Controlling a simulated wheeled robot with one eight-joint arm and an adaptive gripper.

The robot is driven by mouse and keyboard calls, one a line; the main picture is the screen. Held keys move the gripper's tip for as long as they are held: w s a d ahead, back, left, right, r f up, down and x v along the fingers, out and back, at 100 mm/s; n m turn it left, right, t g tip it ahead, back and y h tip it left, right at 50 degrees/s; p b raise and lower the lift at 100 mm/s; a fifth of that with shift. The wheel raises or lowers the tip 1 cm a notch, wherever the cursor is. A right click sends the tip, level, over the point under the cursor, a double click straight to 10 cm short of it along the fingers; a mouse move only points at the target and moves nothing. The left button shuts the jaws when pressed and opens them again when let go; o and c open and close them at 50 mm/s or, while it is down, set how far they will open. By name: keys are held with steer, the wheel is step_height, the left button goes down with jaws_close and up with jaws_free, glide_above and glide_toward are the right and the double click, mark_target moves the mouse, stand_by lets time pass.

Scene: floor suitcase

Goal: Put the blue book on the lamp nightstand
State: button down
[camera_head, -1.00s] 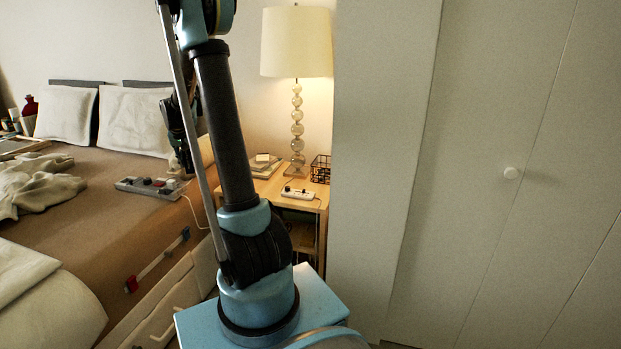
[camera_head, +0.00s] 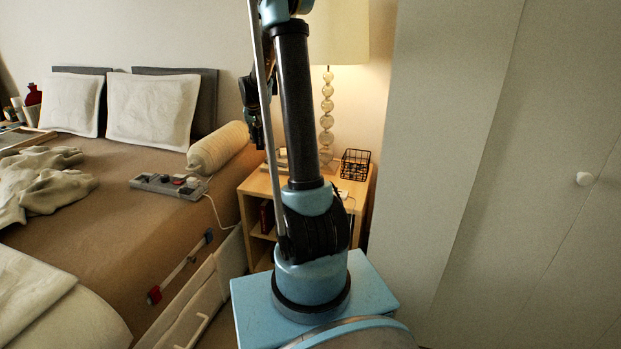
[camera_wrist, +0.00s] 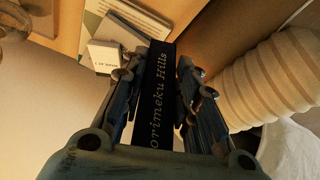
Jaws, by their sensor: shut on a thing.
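My gripper (camera_wrist: 158,76) is shut on a dark blue book (camera_wrist: 160,105), whose spine reads "orimeku Hills" in the wrist view. In the head view my gripper (camera_head: 256,118) is partly hidden behind my arm, and I cannot make out the book there. The wooden nightstand (camera_head: 250,184) stands right of the bed, partly covered by my arm. The lamp (camera_head: 327,120) with its stacked-ball stem stands on it. In the wrist view the nightstand top (camera_wrist: 62,22) is at the upper left, and the held book appears above or beside its edge; I cannot tell the height.
A pale book (camera_wrist: 103,55) and other flat books (camera_wrist: 118,22) lie on the nightstand. A black wire basket (camera_head: 355,164) stands at its right. A ribbed bolster (camera_head: 217,147) and a power strip (camera_head: 168,185) lie on the bed. A wardrobe (camera_head: 480,170) closes off the right.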

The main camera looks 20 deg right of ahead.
steer(key=s+a+f+m+g+h, duration=0.2)
steer(key=s+a+f+m, duration=0.15)
steer(key=s+m, duration=0.4)
steer(key=shift+m+h, duration=0.3)
steer(key=shift+m, duration=0.05)
steer(key=shift+w+a+f, duration=0.1)
steer(key=shift+a+f, duration=0.1)
steer(key=shift+f, duration=2.25)
steer(key=shift+w+a+f, duration=0.1)
steer(key=shift+a+f, duration=0.1)
steer(key=shift+f, duration=2.2)
steer(key=c, duration=1.2)
jaws_free()
steer(key=shift+c, duration=0.2)
